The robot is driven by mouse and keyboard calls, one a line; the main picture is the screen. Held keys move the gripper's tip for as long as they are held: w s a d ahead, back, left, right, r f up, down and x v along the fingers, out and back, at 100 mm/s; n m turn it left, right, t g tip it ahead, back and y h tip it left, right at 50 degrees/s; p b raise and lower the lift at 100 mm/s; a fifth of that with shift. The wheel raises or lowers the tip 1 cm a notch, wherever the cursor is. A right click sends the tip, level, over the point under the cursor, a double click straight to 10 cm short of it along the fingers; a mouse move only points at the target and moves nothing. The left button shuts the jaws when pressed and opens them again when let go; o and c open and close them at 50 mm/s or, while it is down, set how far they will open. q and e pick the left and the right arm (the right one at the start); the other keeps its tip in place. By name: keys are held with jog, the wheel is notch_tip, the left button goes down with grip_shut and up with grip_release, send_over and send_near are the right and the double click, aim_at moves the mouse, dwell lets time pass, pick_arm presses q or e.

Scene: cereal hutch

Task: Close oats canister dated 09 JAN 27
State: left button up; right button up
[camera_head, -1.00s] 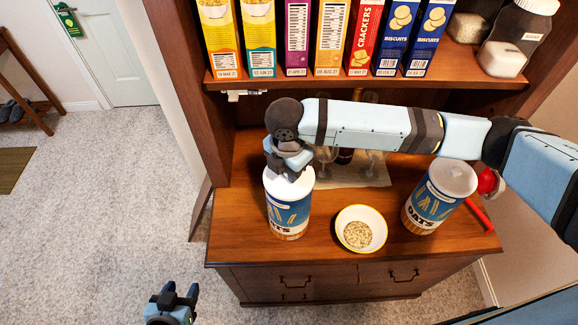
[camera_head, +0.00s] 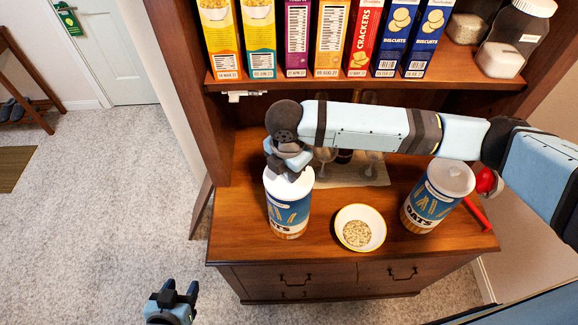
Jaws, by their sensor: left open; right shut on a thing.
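Two blue oats canisters stand upright on the wooden counter. The left canister (camera_head: 288,208) has a white lid (camera_head: 287,184) on its top. My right gripper (camera_head: 287,173) comes down over that lid and is shut on it; its fingertips are partly hidden by the wrist. The right canister (camera_head: 430,205) also has a white lid (camera_head: 451,180). No date is readable on either canister from here. My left gripper (camera_head: 178,296) is open and empty, low over the carpet in front of the counter.
A bowl of oats (camera_head: 360,228) stands between the canisters. Behind are glasses (camera_head: 325,158) on a cloth, partly hidden by my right arm. A red object (camera_head: 486,182) lies at the right. Boxes (camera_head: 362,40) and jars fill the shelf above.

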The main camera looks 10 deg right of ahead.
jog(key=shift+f, duration=0.4)
dwell(0.6)
jog(key=shift+f+p, duration=0.1)
jog(key=shift+p, duration=1.1)
dwell(0.7)
jog(key=o, duration=1.3)
jog(key=shift+r+p, duration=1.15)
jog(key=shift+p, duration=0.1)
jog(key=shift+r, duration=1.85)
grip_shut()
